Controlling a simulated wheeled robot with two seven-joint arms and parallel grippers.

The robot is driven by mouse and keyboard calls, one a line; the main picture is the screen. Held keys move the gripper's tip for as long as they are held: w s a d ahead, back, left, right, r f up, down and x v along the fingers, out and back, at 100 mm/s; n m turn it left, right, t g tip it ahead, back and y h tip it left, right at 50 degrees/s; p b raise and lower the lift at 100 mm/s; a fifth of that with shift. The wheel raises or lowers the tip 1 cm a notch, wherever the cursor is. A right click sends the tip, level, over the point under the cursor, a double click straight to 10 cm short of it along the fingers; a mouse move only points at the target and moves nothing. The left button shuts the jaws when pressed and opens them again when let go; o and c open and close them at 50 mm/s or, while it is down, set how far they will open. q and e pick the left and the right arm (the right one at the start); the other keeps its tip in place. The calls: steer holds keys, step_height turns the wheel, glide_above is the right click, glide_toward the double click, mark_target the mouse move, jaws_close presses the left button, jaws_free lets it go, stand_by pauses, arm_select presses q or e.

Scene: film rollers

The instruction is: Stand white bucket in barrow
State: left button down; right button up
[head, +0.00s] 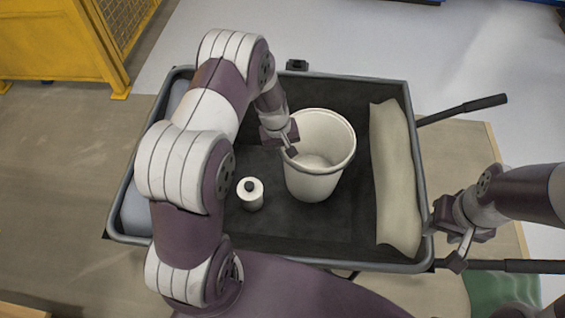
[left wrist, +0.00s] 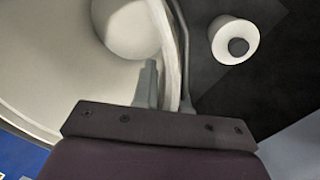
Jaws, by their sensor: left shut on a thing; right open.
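The white bucket (head: 325,152) stands upright inside the dark barrow (head: 305,240), right of its middle. My left gripper (head: 289,149) is shut on the left side of the bucket's rim. In the left wrist view the bucket wall (left wrist: 174,65) passes between the two fingers (left wrist: 170,88). Whether the bucket's base rests on the barrow floor is hard to tell. My right gripper (head: 458,250) is open and empty, outside the barrow at its right front corner.
A beige sack (head: 393,180) lies along the right wall, and a grey-blue roll (head: 138,205) along the left. Barrow handles (head: 463,109) stick out right. A yellow cage (head: 65,45) stands back left.

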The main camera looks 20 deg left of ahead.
arm_select(q)
steer(key=f, duration=0.1)
steer(key=f+b, duration=0.1)
steer(key=f, duration=0.1)
steer(key=a+f, duration=0.1)
steer(key=shift+w+f, duration=0.25)
steer(key=shift+w, duration=0.05)
steer(key=shift+f, duration=0.15)
steer(key=c, duration=1.2)
jaws_free()
steer(key=shift+o, duration=0.2)
